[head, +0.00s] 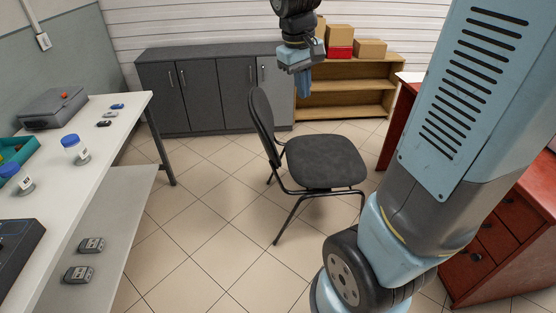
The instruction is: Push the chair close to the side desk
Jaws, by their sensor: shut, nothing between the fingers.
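A dark grey chair (326,162) with black legs stands on the tiled floor in the middle of the view. Its backrest (262,124) is on the left and its seat points right, towards a red-brown desk (502,232) with drawers. There is a gap of floor between the seat and the desk, and my arm hides part of the desk. I cannot tell for certain whether this desk is the side desk. My gripper (304,88) hangs above and behind the chair, apart from it, pointing down. It is shut and empty.
A white workbench (98,133) on the left carries a grey case (53,108), bottles and small devices. Grey cabinets (200,95) and a wooden shelf (348,98) with boxes line the back wall. Floor between bench and chair is clear.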

